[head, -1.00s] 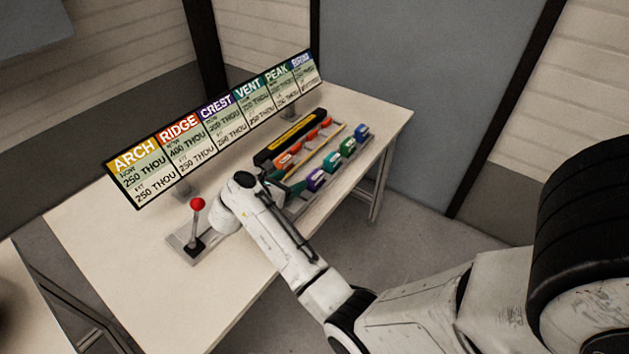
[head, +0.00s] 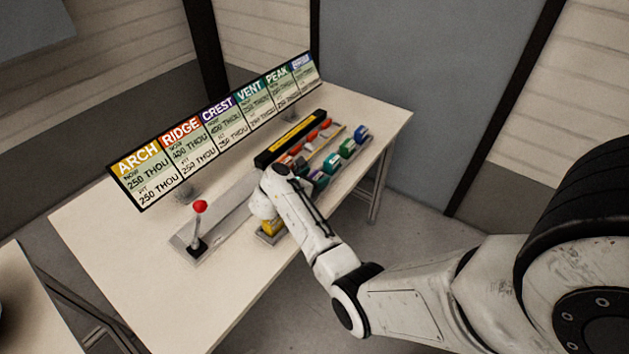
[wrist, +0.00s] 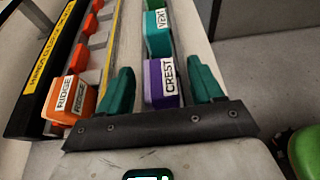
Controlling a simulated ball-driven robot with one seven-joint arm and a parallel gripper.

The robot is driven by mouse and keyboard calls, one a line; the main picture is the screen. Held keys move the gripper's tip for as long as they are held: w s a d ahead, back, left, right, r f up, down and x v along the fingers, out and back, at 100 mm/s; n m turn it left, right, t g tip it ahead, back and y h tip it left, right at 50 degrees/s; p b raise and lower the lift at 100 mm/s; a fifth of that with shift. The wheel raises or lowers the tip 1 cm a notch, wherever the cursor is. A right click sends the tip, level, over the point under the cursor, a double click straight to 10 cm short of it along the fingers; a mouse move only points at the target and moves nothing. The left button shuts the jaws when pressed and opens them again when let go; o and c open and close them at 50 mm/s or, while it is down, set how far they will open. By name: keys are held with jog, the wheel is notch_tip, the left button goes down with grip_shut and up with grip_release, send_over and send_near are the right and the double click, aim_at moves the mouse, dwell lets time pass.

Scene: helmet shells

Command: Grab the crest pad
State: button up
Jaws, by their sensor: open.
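The crest pad (wrist: 161,82) is a purple block with a white CREST label, in the row of coloured pads. In the wrist view it lies between the two teal fingers of my open gripper (wrist: 162,88), with a gap to the right finger and a smaller one to the left.
A teal VENT pad (wrist: 158,33) stands just beyond the crest pad. An orange RIDGE block (wrist: 70,99) is left of the left finger. A yellow block (head: 269,227) sits by my wrist. A red-knobbed lever (head: 200,208) and a sign board (head: 215,130) stand on the table (head: 120,265).

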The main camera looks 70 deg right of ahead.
jog(key=shift+c, duration=0.4)
jog(key=c, duration=1)
jog(key=shift+r, duration=0.15)
